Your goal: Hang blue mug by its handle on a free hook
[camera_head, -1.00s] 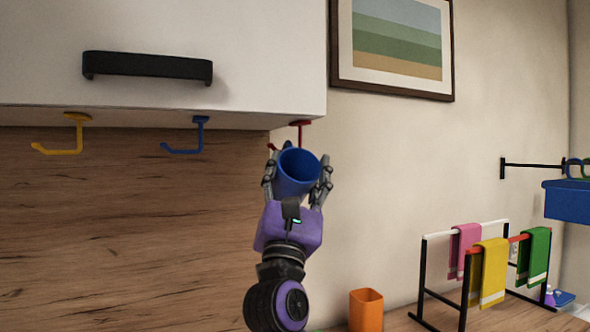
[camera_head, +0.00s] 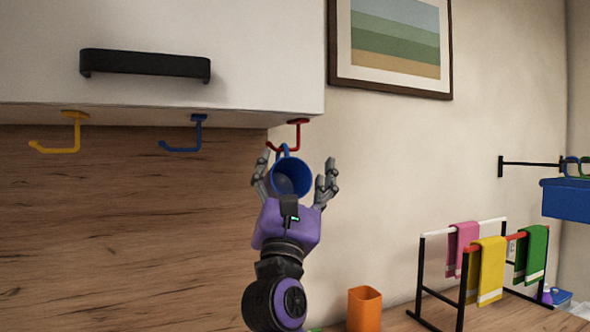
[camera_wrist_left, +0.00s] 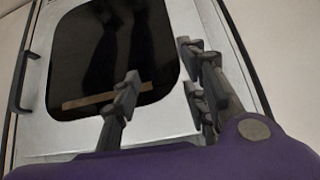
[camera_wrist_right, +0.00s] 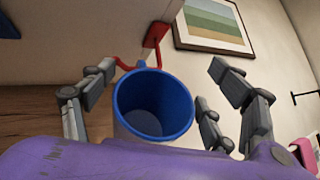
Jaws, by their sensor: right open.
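The blue mug (camera_head: 291,179) is below the red hook (camera_head: 297,136) under the cabinet's right end, its mouth facing me. Its handle (camera_head: 284,150) points up and meets the hook's lower arm; it appears to hang there. My right gripper (camera_head: 295,183) is open, with its fingers spread on both sides of the mug and visible gaps. In the right wrist view the mug (camera_wrist_right: 153,105) sits between the open fingers, below the red hook (camera_wrist_right: 153,38). My left gripper (camera_wrist_left: 163,82) is open and empty in its wrist view, before a pale panel with a dark window.
A yellow hook (camera_head: 66,134) and a blue hook (camera_head: 190,134) under the cabinet (camera_head: 160,45) are empty. An orange cup (camera_head: 364,308) and a towel rack (camera_head: 462,275) stand on the counter at right. A blue basket (camera_head: 565,199) hangs at far right.

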